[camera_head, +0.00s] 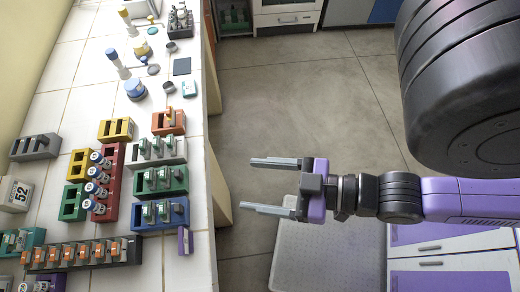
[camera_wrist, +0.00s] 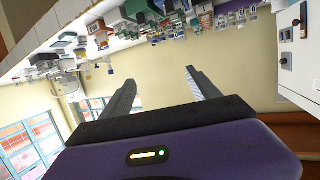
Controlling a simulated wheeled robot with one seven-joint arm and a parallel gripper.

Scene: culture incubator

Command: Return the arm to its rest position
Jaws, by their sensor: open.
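My gripper (camera_head: 270,186) is open and empty in the head view. Its two grey fingers point left toward the counter, apart from it, above the floor beside the counter's right edge. My purple and black arm reaches in from the right side. In the wrist view my gripper (camera_wrist: 160,85) shows two spread fingers with nothing between them. The wrist view is tilted, with the counter and its items along the top.
The tiled counter (camera_head: 155,265) holds colored racks, including a red rack (camera_head: 110,208), a green rack (camera_head: 160,182) and a blue rack (camera_head: 160,217). White and purple drawers (camera_head: 450,262) stand at the lower right. The grey floor (camera_head: 300,95) is clear.

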